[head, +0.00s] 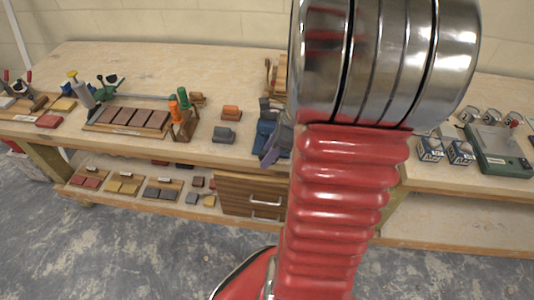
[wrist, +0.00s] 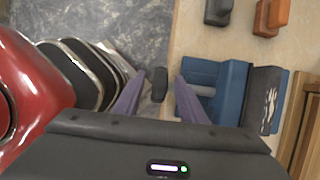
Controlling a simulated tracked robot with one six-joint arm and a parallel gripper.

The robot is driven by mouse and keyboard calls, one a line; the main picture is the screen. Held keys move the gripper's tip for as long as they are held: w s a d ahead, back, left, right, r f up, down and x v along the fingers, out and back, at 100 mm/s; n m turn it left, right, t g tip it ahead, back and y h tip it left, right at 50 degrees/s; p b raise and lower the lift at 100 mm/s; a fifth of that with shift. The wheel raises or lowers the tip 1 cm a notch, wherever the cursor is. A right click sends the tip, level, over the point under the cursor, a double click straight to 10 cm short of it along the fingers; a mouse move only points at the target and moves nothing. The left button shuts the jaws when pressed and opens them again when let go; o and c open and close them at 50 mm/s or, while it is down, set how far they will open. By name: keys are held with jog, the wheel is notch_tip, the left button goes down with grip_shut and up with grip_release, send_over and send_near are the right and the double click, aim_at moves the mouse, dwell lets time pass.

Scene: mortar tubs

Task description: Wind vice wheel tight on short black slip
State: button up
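The blue vice (wrist: 232,85) stands at the bench's front edge; in the head view the vice (head: 265,128) is partly hidden by my arm. A dark piece with pale marks (wrist: 262,98) sits at its right side, between blue parts; I cannot tell whether it is gripped tightly. A grey screw (wrist: 202,91) runs left from the vice. The dark vice wheel (wrist: 160,85), seen edge-on, lies between my purple fingers. My gripper (wrist: 159,76) is open, with visible gaps on both sides of the wheel. In the head view my gripper (head: 276,147) is beside the vice.
A rack with orange and green handled tools (head: 184,125) stands left. Below is a wooden drawer unit (head: 240,194).

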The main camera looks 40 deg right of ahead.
jog(key=shift+c, duration=0.3)
grip_shut()
jog(key=shift+a, duration=0.35)
jog(key=shift+d, duration=0.15)
jog(key=shift+d+f, duration=0.1)
jog(key=shift+d+t, duration=0.1)
jog(key=shift+t, duration=0.2)
jog(key=shift+s+y, duration=0.1)
jog(key=shift+y, duration=0.2)
